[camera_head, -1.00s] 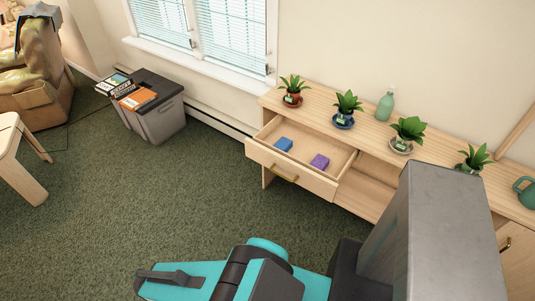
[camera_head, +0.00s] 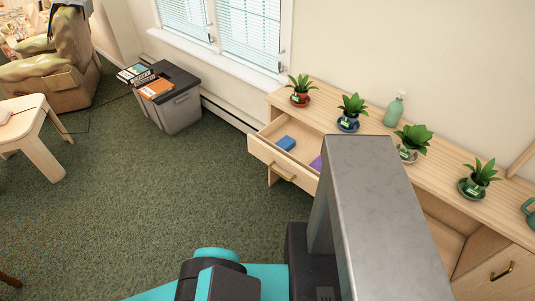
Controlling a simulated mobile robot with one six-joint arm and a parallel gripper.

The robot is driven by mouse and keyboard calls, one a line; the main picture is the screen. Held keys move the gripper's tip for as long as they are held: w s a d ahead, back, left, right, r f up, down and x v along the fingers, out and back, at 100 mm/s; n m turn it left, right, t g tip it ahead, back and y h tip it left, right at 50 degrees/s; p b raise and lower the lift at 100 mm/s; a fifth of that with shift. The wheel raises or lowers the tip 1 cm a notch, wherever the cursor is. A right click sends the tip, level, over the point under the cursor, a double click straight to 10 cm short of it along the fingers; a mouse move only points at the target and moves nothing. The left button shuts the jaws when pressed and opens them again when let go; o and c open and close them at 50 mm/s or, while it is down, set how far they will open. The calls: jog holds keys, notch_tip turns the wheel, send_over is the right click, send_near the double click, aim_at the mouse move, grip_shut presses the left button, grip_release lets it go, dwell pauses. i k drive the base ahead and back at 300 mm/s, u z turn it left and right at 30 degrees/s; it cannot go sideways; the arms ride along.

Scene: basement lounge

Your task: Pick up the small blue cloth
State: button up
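A small blue folded thing, seemingly the blue cloth (camera_head: 286,143), lies flat inside an open drawer (camera_head: 263,152) of the wooden sideboard. A purple thing (camera_head: 316,163) of similar shape lies to its right in the same drawer, partly hidden behind my grey arm link. The blue one is fully visible, with nothing on it. My teal and grey arm fills the lower middle of the picture. My gripper is not in view, so its place relative to the blue cloth cannot be seen.
Several potted plants, among them one in a blue pot (camera_head: 348,122), and a green bottle (camera_head: 394,110) stand on the sideboard top (camera_head: 440,160). A grey bin (camera_head: 179,110) stands by the wall. A pale stool (camera_head: 40,135) is at left. The carpet before the drawer is clear.

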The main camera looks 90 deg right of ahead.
aim_at(286, 143)
jog(key=u, duration=0.35)
jog(key=k, duration=1.7)
jog(key=z, duration=0.6)
jog(key=i, duration=0.75)
jog(key=u, duration=0.05)
